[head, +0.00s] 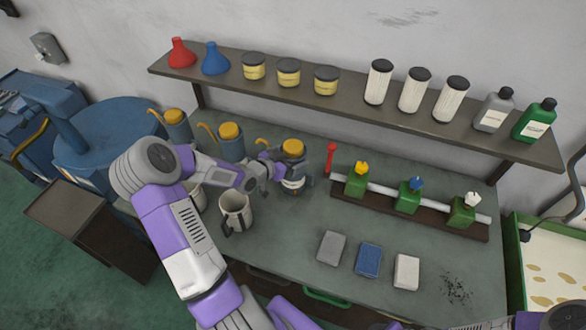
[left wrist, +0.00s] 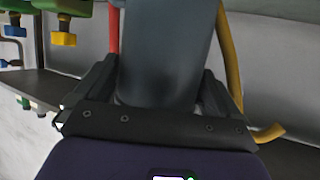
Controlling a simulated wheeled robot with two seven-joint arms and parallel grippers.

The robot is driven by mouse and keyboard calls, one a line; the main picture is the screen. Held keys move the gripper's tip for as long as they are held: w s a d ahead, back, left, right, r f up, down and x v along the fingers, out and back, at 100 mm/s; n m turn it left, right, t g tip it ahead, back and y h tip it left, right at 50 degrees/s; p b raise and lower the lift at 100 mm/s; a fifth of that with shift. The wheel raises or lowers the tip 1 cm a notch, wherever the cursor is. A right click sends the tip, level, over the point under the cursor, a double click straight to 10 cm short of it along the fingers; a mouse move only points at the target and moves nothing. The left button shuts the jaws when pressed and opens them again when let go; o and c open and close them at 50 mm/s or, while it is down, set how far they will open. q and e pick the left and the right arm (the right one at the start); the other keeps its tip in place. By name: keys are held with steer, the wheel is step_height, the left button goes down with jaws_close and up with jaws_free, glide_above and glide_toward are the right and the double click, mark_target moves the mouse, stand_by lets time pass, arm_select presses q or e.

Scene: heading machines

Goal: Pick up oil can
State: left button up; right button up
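Three grey-blue oil cans with yellow caps and thin yellow spouts stand in a row at the back left of the bench: the left can (head: 177,131), the middle can (head: 231,149) and the right can (head: 293,166). My left gripper (head: 287,182) is at the right can, low on its body. In the left wrist view the grey can body (left wrist: 165,50) fills the space between the fingers (left wrist: 160,88), with one finger against each side; its spout shows at the right. The can looks upright, at or close to the bench top. My right gripper is not in view.
Metal mugs (head: 235,212) stand on the bench in front of the cans, close to my left arm. A red tool (head: 330,158) and a rack with green valve blocks (head: 408,198) are to the right. Three blocks (head: 368,259) lie in front. A shelf (head: 350,105) with bottles and jars runs above.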

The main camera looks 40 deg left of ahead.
arm_select(q)
steer(key=c, duration=1.5)
steer(key=shift+r, duration=0.15)
